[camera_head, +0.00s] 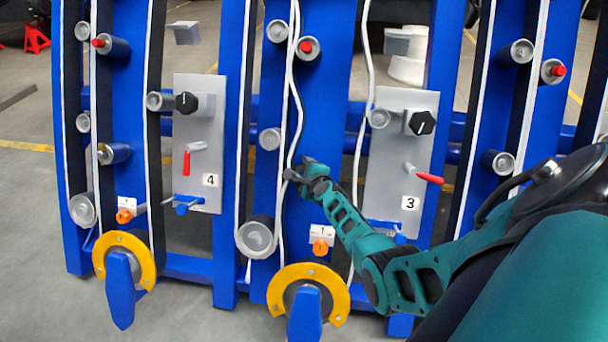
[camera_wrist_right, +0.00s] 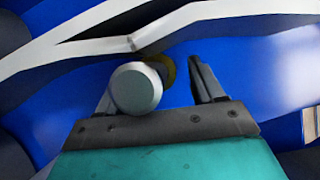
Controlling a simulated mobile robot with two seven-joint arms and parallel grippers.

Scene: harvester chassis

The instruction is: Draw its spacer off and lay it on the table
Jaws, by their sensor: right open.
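My right gripper (camera_head: 304,172) reaches to the blue column above the white "1" label (camera_head: 321,238). In the right wrist view my gripper (camera_wrist_right: 160,80) is open, with a grey round-ended roller (camera_wrist_right: 136,90) between its fingers, closer to the left finger. A dull yellow ring (camera_wrist_right: 164,70), which may be the spacer, shows partly behind the roller; the rest of it is hidden. Whether the fingers touch either one, I cannot tell. In the head view my gripper covers this spot. My left gripper and a table are not in view.
White and black belts (camera_head: 292,70) run close by my right gripper. Grey panel "3" (camera_head: 398,150), with a black knob and red-handled lever, is to its right; panel "4" (camera_head: 199,140) is left. A large grey roller (camera_head: 257,238) and yellow ring guard (camera_head: 335,300) are below.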

